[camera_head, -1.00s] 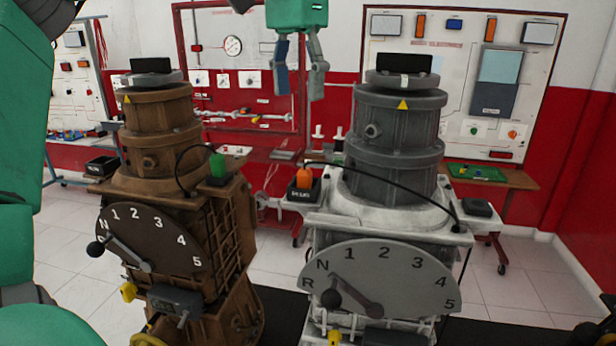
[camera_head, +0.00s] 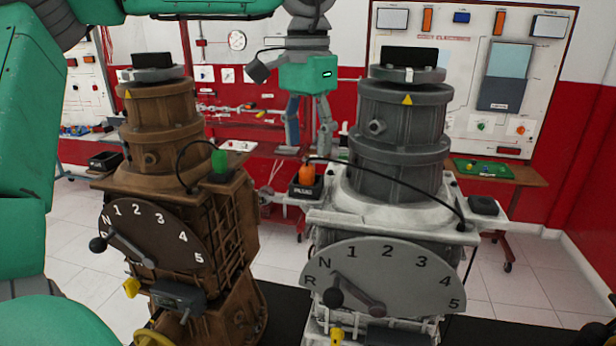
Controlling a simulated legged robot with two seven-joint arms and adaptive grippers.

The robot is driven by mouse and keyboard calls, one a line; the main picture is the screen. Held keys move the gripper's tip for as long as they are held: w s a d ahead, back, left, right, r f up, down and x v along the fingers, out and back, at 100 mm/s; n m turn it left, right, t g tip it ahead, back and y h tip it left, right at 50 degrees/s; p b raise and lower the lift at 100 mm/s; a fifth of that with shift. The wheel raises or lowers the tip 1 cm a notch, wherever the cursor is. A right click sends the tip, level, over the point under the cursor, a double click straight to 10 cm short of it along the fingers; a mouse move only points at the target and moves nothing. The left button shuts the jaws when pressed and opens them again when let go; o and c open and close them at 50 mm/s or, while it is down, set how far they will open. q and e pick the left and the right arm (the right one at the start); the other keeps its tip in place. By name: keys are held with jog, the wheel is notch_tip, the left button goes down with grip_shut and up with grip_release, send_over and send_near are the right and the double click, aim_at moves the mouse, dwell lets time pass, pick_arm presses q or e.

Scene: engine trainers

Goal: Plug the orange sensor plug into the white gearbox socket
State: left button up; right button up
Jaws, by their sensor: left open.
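The orange sensor plug (camera_head: 306,173) stands upright in a small labelled black holder (camera_head: 304,191) at the left edge of the white gearbox (camera_head: 334,212). A black cable (camera_head: 400,184) arches from the plug to the gearbox's right side. A dark block (camera_head: 484,205), perhaps the socket, sits at the right edge of the white top; its opening cannot be made out. My left gripper (camera_head: 308,147) is open and empty, pointing down. In the picture its fingertips are just above the orange plug, apart from it. My right gripper is not in view.
A brown gearbox (camera_head: 165,140) with a green plug (camera_head: 219,161) stands close on the left. The white gearbox's grey upper housing (camera_head: 398,145) rises right of my gripper. Shift dials face me on both. Wall boards and side tables stand behind.

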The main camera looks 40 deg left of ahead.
aim_at(306, 165)
pick_arm(q)
jog(key=f, duration=0.4)
jog(key=shift+s+p, duration=0.2)
jog(key=shift+p, duration=0.15)
jog(key=shift+w+f, duration=0.1)
jog(key=shift+f, duration=0.5)
jog(key=c, duration=1.1)
